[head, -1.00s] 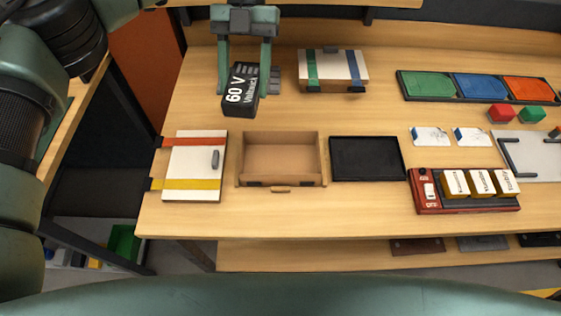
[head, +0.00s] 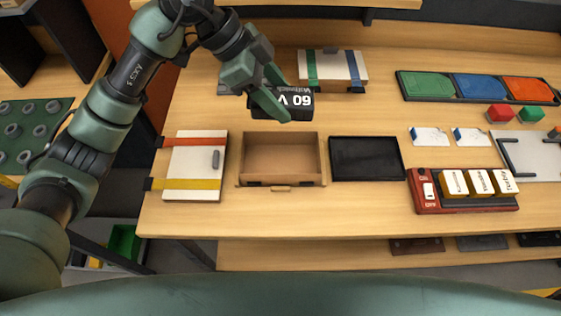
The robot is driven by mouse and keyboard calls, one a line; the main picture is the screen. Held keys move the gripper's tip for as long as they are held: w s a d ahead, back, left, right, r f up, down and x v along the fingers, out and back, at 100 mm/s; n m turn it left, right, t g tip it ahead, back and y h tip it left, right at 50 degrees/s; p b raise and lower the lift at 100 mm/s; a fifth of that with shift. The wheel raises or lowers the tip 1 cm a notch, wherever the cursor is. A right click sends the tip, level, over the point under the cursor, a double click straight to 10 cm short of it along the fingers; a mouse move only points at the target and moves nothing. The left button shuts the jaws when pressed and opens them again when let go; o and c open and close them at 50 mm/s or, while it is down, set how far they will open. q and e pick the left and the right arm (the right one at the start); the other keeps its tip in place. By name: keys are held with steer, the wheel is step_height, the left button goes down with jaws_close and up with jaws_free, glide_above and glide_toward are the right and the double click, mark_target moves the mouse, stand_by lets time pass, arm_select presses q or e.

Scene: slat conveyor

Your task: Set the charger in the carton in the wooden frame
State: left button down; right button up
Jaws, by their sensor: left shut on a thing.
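The charger, a black block marked "60 V" (head: 297,102), is in my left gripper (head: 280,101). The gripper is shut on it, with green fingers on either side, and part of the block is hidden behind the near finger. The block's label reads upside down. It appears behind the upper edge of the wooden frame (head: 322,150), apparently above the table. The open brown carton (head: 281,155) sits inside that frame and looks empty. My right gripper is not in view.
A white lidded box with red and yellow straps (head: 195,170) lies left of the frame, a black tray (head: 366,158) right of it. A strapped white-topped box (head: 333,68) stands behind. A red device with yellow blocks (head: 427,195) is at front right.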

arm_select(q)
steer(key=shift+d+f, duration=0.1)
steer(key=shift+f, duration=0.2)
step_height(320, 180, down, 20)
steer(key=p, duration=0.3)
steer(key=shift+r+p, duration=0.25)
steer(key=shift+p, duration=0.15)
steer(key=c, duration=0.8)
jaws_free()
steer(key=shift+b+v, duration=1.6)
steer(key=shift+v, duration=4.45)
steer(key=shift+s+f, duration=0.1)
steer(key=shift+s, duration=0.15)
